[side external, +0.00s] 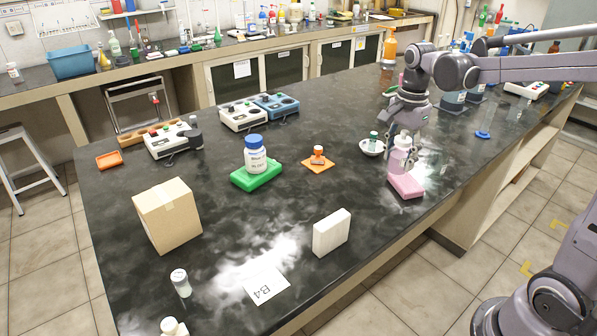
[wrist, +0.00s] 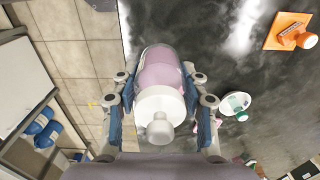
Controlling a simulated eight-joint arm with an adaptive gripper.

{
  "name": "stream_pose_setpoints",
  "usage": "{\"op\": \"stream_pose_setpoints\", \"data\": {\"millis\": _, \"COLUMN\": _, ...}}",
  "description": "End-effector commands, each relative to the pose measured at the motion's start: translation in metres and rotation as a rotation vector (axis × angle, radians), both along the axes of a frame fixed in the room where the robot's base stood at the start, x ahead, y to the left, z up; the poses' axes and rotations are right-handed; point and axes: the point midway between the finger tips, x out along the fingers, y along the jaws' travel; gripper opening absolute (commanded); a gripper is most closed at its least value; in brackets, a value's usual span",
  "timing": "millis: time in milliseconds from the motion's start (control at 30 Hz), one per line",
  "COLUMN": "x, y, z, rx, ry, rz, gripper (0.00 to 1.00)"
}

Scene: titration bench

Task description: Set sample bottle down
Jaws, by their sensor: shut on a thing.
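The sample bottle (side external: 401,156), clear with pink contents, is held roughly upright in my gripper (side external: 402,144). In the wrist view the bottle (wrist: 160,75) points away from the camera, its white cap (wrist: 160,107) nearest. The fingers of my gripper (wrist: 160,92) close on both its sides. A pink block (side external: 406,187) lies on the bench directly under the bottle; whether the bottle's base touches it I cannot tell.
A white bowl (side external: 371,147) with a small green-capped vial stands just left of my gripper. An orange pad (side external: 319,165), a blue-capped jar (side external: 255,155) on a green block (side external: 257,176) and a white box (side external: 331,233) stand farther left. The bench's front edge is close.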

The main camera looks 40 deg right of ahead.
Motion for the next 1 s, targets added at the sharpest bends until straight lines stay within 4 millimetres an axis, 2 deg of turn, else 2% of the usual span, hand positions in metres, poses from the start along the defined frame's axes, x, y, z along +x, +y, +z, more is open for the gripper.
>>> {"op": "stream_pose_setpoints", "data": {"millis": 67, "x": -0.005, "y": -0.009, "z": 0.0, "rx": 0.0, "ry": 0.0, "rz": -0.001, "gripper": 0.06}}
{"op": "stream_pose_setpoints", "data": {"millis": 167, "x": -0.004, "y": -0.008, "z": -0.004, "rx": 0.0, "ry": 0.0, "rz": 0.006, "gripper": 0.06}}
{"op": "stream_pose_setpoints", "data": {"millis": 700, "x": 0.053, "y": 0.07, "z": -0.061, "rx": 0.0, "ry": 0.0, "rz": 0.006, "gripper": 0.06}}
{"op": "stream_pose_setpoints", "data": {"millis": 1000, "x": 0.061, "y": 0.081, "z": -0.079, "rx": 0.0, "ry": 0.0, "rz": 0.003, "gripper": 0.06}}
